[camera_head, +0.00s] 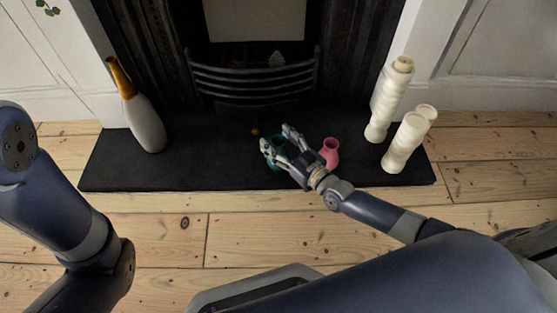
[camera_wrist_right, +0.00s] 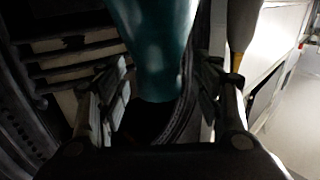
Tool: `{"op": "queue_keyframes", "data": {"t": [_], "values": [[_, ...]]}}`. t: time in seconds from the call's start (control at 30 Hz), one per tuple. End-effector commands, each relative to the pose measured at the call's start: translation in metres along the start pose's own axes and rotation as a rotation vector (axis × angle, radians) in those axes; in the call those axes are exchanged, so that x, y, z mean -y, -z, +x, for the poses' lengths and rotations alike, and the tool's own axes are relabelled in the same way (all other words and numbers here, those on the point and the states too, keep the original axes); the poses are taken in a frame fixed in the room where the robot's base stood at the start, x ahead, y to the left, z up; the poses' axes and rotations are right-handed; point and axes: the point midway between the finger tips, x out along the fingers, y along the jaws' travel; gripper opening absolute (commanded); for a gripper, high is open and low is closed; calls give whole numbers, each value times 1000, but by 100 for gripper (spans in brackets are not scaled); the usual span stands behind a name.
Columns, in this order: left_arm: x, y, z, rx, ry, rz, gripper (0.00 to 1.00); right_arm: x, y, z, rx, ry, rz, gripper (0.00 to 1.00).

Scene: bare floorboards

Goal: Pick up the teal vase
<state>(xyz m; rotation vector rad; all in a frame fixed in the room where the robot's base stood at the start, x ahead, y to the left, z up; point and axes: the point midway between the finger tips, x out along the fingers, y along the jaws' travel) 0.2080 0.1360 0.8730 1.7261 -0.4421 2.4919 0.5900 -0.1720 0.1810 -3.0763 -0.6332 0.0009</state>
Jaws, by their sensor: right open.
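The teal vase (camera_head: 275,163) stands on the black hearth slab, mostly hidden behind my right gripper in the head view. In the right wrist view the teal vase (camera_wrist_right: 158,50) fills the upper middle, between the two fingers. My right gripper (camera_head: 276,142) is open, with a finger on either side of the vase. In the right wrist view, dark room shows between the vase and the fingers of the gripper (camera_wrist_right: 160,95); I cannot tell whether either finger touches. My left arm shows at the left of the head view, but its gripper is out of view.
A pink vase (camera_head: 329,152) stands just right of my right gripper. A grey vase with an orange neck (camera_head: 147,125) stands at the left on the hearth (camera_head: 200,172). White ribbed vases (camera_head: 392,95) stand at the right. A fire grate (camera_head: 255,82) is behind. A small orange-brown object (camera_head: 255,132) lies nearby.

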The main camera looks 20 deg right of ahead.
Motion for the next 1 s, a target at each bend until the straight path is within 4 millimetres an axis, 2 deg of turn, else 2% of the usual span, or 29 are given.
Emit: {"op": "queue_keyframes", "data": {"t": [0.23,0.4,0.5,0.83,1.0], "values": [[0,0,0,0,0,0,32,0,1,1,0,0,-1,58],[0,0,0,-1,-1,0,32,0,1,1,0,-1,-1,19],[0,0,0,-1,-1,0,32,0,1,1,0,-1,-1,0],[0,0,1,-1,-1,0,32,-1,3,1,-2,-1,-1,0],[2,-3,9,0,-1,0,32,0,12,1,-3,-1,0,0]]}}
